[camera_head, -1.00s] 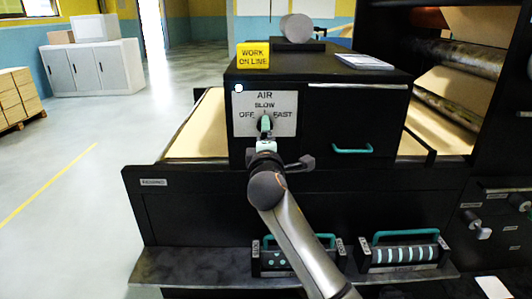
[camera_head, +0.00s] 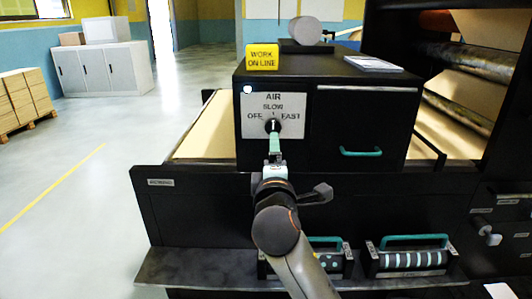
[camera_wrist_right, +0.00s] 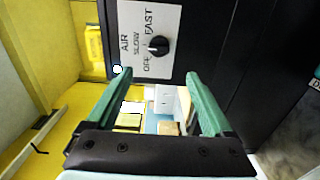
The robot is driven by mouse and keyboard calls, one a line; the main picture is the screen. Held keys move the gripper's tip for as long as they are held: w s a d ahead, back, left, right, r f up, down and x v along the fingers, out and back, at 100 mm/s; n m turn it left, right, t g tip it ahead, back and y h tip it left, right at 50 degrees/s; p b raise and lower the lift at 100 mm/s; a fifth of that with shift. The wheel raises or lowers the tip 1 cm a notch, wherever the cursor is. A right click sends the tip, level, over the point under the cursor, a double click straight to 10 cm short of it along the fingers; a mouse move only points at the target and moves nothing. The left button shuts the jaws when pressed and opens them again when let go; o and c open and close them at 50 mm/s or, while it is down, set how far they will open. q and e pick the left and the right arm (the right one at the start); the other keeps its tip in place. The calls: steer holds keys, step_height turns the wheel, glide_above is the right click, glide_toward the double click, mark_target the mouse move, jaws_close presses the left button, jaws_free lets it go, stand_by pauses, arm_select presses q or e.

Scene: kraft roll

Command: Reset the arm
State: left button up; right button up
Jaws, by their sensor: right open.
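The black AIR knob (camera_head: 273,126) sits on a white panel (camera_head: 291,103) marked OFF, SLOW and FAST, on the front of a black box. Its white mark appears to point towards SLOW. The knob also shows in the right wrist view (camera_wrist_right: 158,46), with nothing around it. My right gripper (camera_head: 275,139) is just in front of and below the knob in the head view. In the right wrist view its two green fingers (camera_wrist_right: 157,76) are apart with nothing between them, and the knob lies beyond the tips. My left gripper is not in view.
A yellow WORK ON LINE sign (camera_head: 262,57) and a grey roll (camera_head: 304,30) are on the black box (camera_head: 365,112). A drawer with a teal handle (camera_head: 361,152) is to the right. Two teal-handled tools (camera_head: 412,260) stand on the ledge below. Open floor lies left.

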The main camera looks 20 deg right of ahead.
step_height(320, 180, down, 16)
steer(key=s+m+g+y+p, duration=0.2)
steer(key=s+g+y, duration=0.1)
steer(key=s+f+m+g+y+p, duration=0.2)
steer(key=s+f+m, duration=0.4)
steer(key=s+f, duration=1.1)
step_height(320, 180, down, 3)
steer(key=shift+s+a+r+m+g+y, duration=0.15)
steer(key=shift+a+m+g+y, duration=0.25)
steer(key=shift+g+y, duration=0.55)
steer(key=s+f+m, duration=0.1)
steer(key=s, duration=0.2)
steer(key=s+f+m, duration=0.1)
steer(key=s+f, duration=0.1)
steer(key=s, duration=0.1)
steer(key=s+d+f+m+g+p, duration=0.1)
steer(key=s+m, duration=0.1)
steer(key=s, duration=0.2)
steer(key=shift+f+y, duration=0.2)
steer(key=shift+y, duration=0.05)
